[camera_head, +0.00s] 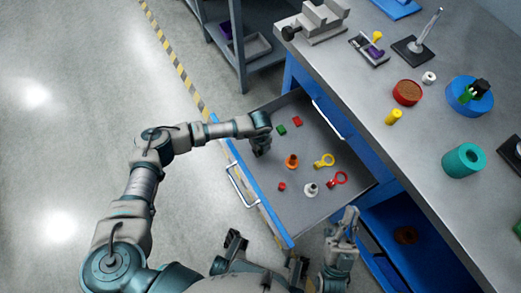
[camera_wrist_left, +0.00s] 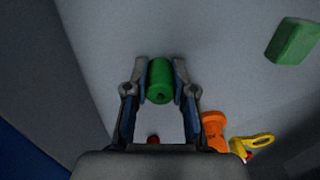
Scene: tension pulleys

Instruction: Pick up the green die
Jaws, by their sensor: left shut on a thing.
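My left gripper (camera_head: 261,151) reaches down into the open drawer (camera_head: 318,208), near its left side. In the left wrist view, the left gripper (camera_wrist_left: 159,82) is shut on a small green cylinder (camera_wrist_left: 160,76) with a dark hole in its end. A separate green block (camera_wrist_left: 293,40) lies apart at the upper right of that view; in the head view the block (camera_head: 282,130) rests on the drawer floor beyond the gripper. The held cylinder is hidden in the head view. My right gripper (camera_head: 345,227) is empty at the drawer's near right end; its finger opening is unclear.
In the drawer lie a red block (camera_head: 297,121), an orange piece (camera_head: 292,161), a yellow ring piece (camera_head: 324,160), a red ring piece (camera_head: 338,178), a white piece (camera_head: 311,190) and a small red piece (camera_head: 282,187). The workbench (camera_head: 400,140) stands to the right.

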